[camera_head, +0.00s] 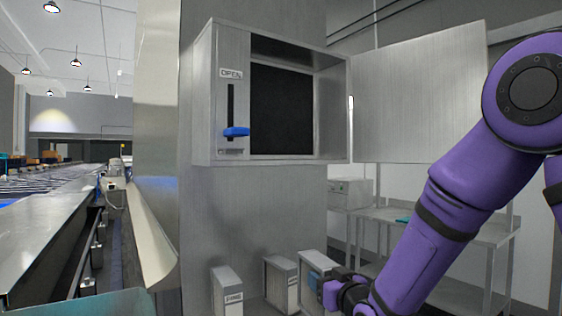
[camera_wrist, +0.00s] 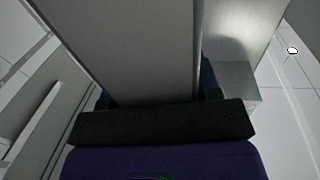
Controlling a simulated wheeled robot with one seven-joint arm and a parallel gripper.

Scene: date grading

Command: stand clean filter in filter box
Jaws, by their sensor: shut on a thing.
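The filter box (camera_head: 205,95) is a metal cabinet on the grey column, with its door (camera_head: 415,95) swung open to the right. A dark surface (camera_head: 280,110) fills its opening; I cannot tell if it is a filter or the back. A blue lever (camera_head: 236,132) sits low in its slot under an OPEN label. My gripper (camera_head: 326,290) is low, below the box, shut on a grey filter (camera_head: 314,262). In the wrist view the filter (camera_wrist: 130,45) stands between the fingers (camera_wrist: 157,92). Its lower part is hidden in the head view. I cannot tell if it is clean.
Two more grey filter-like units (camera_head: 227,291) and (camera_head: 281,284) stand to the left of the held one. A metal table (camera_head: 470,232) stands behind my arm at right. A conveyor (camera_head: 50,230) runs along the left. Space directly before the open box is clear.

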